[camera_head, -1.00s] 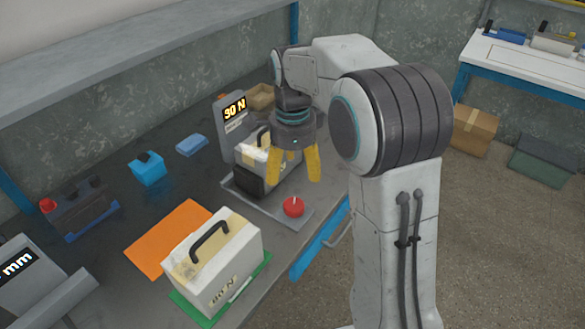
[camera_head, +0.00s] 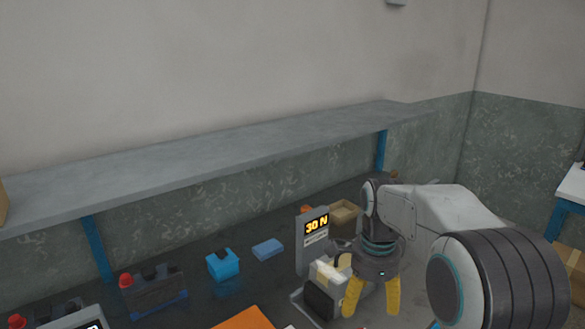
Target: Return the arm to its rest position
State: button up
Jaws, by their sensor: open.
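My gripper (camera_head: 371,296) has yellow fingers that are spread apart, pointing down and empty. It hangs at the lower right, over the right part of the workbench. My arm bends from a large dark-ringed joint at the lower right up and over to the gripper. Just left of the gripper, and partly behind its fingers, a white and black battery (camera_head: 319,300) stands at the foot of a grey gauge (camera_head: 313,240) reading "30 N". I cannot tell whether the fingers touch the battery.
A black battery with a red cap (camera_head: 155,290), a light-blue block (camera_head: 222,264) and a blue pad (camera_head: 268,249) lie on the bench to the left. An orange mat (camera_head: 245,319) is cut by the lower edge. A long grey shelf (camera_head: 200,167) runs above. A cardboard tray (camera_head: 345,213) sits behind the gripper.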

jog(key=f+n, duration=0.1)
jog(key=n, duration=0.3)
jog(key=s+f+n, duration=0.1)
jog(key=f+n, duration=0.1)
jog(key=n, duration=0.2)
jog(key=s+f+n, duration=0.1)
jog(key=n, duration=0.3)
jog(key=shift+s+f+n, duration=0.2)
jog(key=shift+n, duration=0.1)
jog(key=s+r+n+t+p, duration=0.1)
jog(key=s+r+n+p, duration=0.15)
jog(key=s, duration=0.65)
jog(key=s+r+n+p, duration=0.2)
jog(key=s+r+n, duration=0.15)
jog(key=s, duration=0.65)
notch_tip(320, 180, up, 6)
jog(key=t+p, duration=0.2)
jog(key=p, duration=0.1)
jog(key=shift+s+d+r, duration=0.25)
jog(key=shift+s, duration=0.05)
